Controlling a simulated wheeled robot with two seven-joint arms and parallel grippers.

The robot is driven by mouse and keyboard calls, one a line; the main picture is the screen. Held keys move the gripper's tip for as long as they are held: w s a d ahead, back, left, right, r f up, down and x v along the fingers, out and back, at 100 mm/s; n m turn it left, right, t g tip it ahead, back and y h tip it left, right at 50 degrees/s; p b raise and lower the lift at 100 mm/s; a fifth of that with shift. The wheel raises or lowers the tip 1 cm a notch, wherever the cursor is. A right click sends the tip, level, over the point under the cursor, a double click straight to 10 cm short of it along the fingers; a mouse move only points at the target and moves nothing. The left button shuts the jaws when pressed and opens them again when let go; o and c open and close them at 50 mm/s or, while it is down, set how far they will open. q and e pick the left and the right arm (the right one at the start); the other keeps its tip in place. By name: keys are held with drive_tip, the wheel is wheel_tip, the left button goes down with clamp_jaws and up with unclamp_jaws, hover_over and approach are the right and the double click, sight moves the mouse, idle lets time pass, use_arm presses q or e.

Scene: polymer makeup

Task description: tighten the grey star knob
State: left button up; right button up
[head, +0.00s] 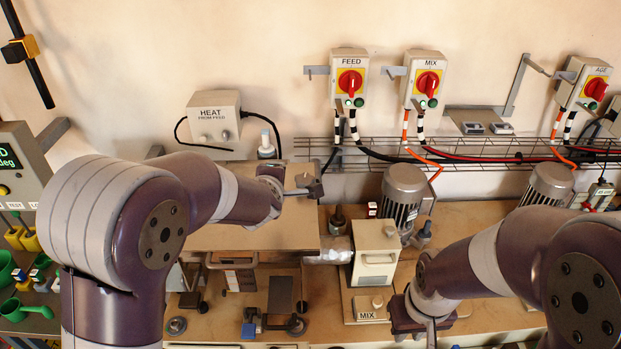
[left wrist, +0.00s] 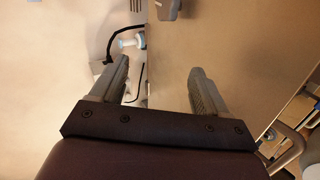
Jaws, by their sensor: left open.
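A small round grey knob (head: 176,325) sits at the front left of the bench. A darker knob (head: 295,325) sits on a bracket to its right. I cannot tell for sure which one is the star knob. My left gripper (head: 306,187) is above the wooden box, well behind and above these knobs. In the left wrist view its two grey fingers (left wrist: 158,88) are wide apart with nothing between them. My right gripper (head: 422,322) points down over the bench front, right of the MIX block; its fingertips are hard to make out.
A wooden box (head: 250,235) stands below my left gripper. A cream unit (head: 375,250) and a grey motor (head: 402,195) stand right of it. Switch boxes (head: 350,80) hang on the wall above a wire tray (head: 470,150). Green scoops (head: 25,310) lie at far left.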

use_arm(q)
drive_tip(key=w+d+r+n+t+y, duration=0.3)
drive_tip(key=w+d+n, duration=0.2)
drive_tip(key=d+n, duration=0.45)
drive_tip(key=n+g+y, duration=0.3)
drive_tip(key=n+y, duration=0.3)
drive_tip(key=n, duration=1.2)
approach(306, 180)
drive_tip(key=shift+m, duration=0.25)
drive_tip(key=p+x, duration=0.3)
drive_tip(key=x, duration=0.1)
drive_tip(key=p+x, duration=0.4)
drive_tip(key=shift+r, duration=0.25)
drive_tip(key=shift+w+a+f, duration=0.35)
drive_tip(key=shift+w+f, duration=0.05)
drive_tip(key=shift+w, duration=0.05)
use_arm(e)
wheel_tip(306, 180, up, 8)
drive_tip(key=shift+d+f, duration=0.2)
drive_tip(key=shift+d, duration=0.2)
